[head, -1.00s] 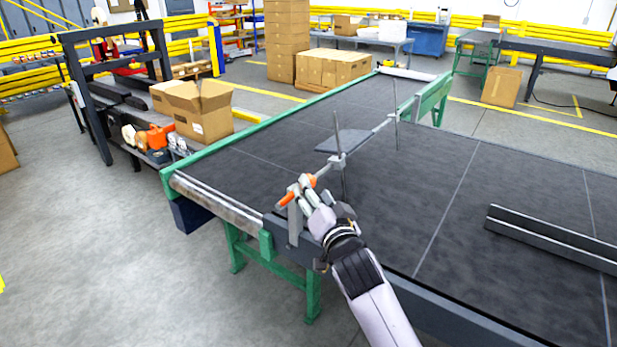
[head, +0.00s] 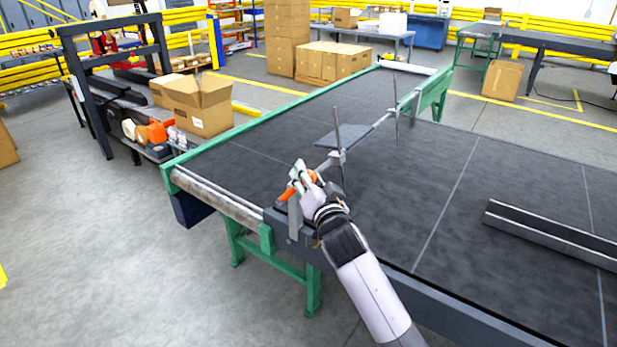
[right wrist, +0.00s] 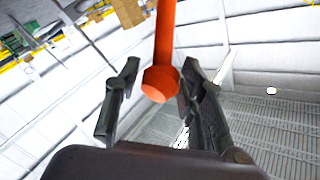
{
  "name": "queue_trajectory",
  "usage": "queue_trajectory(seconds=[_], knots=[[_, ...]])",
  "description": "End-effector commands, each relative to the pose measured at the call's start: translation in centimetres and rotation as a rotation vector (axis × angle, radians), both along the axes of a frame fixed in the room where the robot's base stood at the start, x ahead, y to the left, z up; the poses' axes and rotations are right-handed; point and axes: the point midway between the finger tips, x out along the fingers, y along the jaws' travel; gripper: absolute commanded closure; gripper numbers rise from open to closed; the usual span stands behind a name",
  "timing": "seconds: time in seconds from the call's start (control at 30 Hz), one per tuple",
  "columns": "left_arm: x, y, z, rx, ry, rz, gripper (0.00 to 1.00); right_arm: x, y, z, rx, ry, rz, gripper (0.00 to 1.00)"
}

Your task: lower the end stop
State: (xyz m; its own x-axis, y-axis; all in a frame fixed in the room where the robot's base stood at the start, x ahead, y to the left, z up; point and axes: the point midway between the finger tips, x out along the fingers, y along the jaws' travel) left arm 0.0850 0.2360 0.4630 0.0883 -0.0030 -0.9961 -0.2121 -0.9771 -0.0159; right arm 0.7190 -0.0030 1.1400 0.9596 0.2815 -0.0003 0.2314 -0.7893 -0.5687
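The end stop, a flat grey plate (head: 342,138), is held level on a cross bar (head: 378,122) above the dark conveyor belt (head: 270,125). Thin upright rods stand at the bar. An orange handle (head: 287,194) shows at the near end of the bar, partly hidden by my right gripper (head: 300,174). In the right wrist view the orange handle (right wrist: 165,45) lies between the two dark fingers of my right gripper (right wrist: 155,92). The fingers are apart, with a clear gap on the left side; contact on the right is unclear. My left gripper is out of view.
A green frame edge (head: 220,144) borders the belt. A dark angled rail (head: 550,235) lies on the belt at right. An open cardboard box (head: 207,112) stands beyond the left edge. Floor at the lower left is clear.

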Motion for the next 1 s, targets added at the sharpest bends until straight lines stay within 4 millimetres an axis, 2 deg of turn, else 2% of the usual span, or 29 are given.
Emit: queue_trajectory(seconds=[0.07,0.5,1.0], knots=[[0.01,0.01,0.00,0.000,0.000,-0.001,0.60,-0.01,0.00,-0.01,0.000,0.000,0.000,0.71],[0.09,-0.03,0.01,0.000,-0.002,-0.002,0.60,-0.01,-0.02,-0.03,0.000,0.001,-0.001,1.00],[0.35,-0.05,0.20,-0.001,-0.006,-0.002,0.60,0.25,-0.01,0.16,-0.007,0.004,-0.001,1.00]])
